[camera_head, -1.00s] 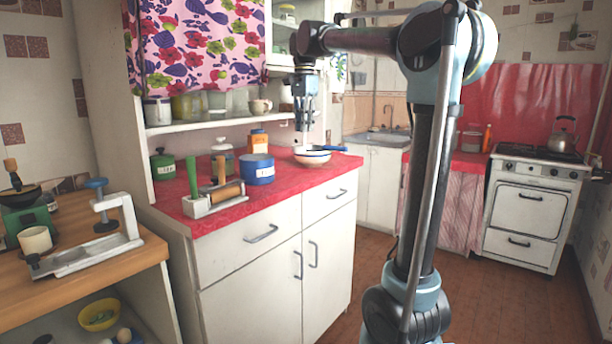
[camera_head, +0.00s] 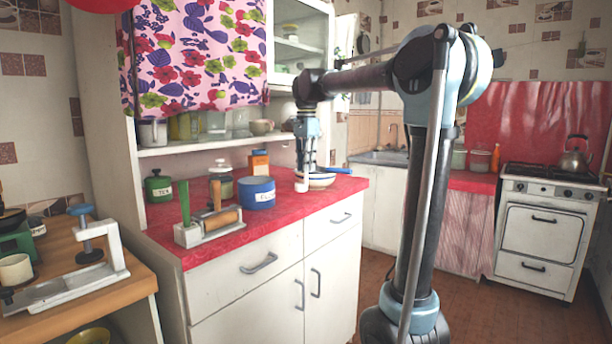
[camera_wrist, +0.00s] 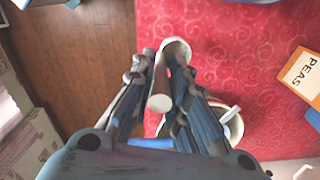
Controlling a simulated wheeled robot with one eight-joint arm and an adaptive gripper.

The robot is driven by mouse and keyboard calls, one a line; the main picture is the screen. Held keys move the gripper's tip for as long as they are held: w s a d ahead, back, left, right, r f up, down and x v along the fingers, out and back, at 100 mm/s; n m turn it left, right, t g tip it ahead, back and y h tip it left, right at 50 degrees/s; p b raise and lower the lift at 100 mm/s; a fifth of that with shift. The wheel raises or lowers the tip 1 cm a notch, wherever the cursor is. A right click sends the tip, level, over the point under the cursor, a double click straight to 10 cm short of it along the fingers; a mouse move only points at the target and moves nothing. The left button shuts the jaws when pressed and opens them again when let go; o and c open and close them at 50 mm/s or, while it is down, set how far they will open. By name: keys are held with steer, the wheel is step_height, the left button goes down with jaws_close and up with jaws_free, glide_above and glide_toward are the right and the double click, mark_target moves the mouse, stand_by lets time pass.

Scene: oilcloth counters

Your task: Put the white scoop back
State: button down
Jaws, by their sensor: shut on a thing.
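My gripper (camera_head: 304,174) hangs over the red counter, in front of the bowl in the head view. Its fingers are closed around the white scoop (camera_wrist: 160,88), whose pale handle lies between them in the wrist view. The scoop's white end (camera_head: 302,187) shows below the fingers in the head view. Part of the scoop is hidden by the fingers. I cannot tell whether it touches the counter.
A white bowl (camera_head: 322,182) with a blue-handled utensil (camera_head: 336,170) is close by. A blue canister (camera_head: 257,194), an orange carton (camera_wrist: 302,75) marked PEAS, a green jar (camera_head: 158,189) and a grey rack (camera_head: 190,236) with handled tools stand on the counter (camera_head: 265,229).

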steer(key=shift+f, duration=1.6)
steer(key=shift+f, duration=0.1)
steer(key=c, duration=1.6)
jaws_free()
steer(key=shift+o, duration=0.2)
step_height(320, 180, up, 12)
steer(key=shift+r, duration=0.15)
steer(key=s+d+f+n, duration=0.3)
steer(key=s+d+f, duration=0.3)
steer(key=s+f, duration=0.4)
steer(key=s+d+f+n+t, duration=0.1)
steer(key=s+d+f+n, duration=0.3)
steer(key=f, duration=1.3)
steer(key=s+d+f+n+t, duration=0.1)
steer(key=s+d+f+n, duration=0.2)
steer(key=s+d+f, duration=0.7)
steer(key=s+f, duration=0.3)
steer(key=s, duration=0.3)
steer(key=shift+s+f, duration=0.2)
steer(key=shift+s, duration=0.15)
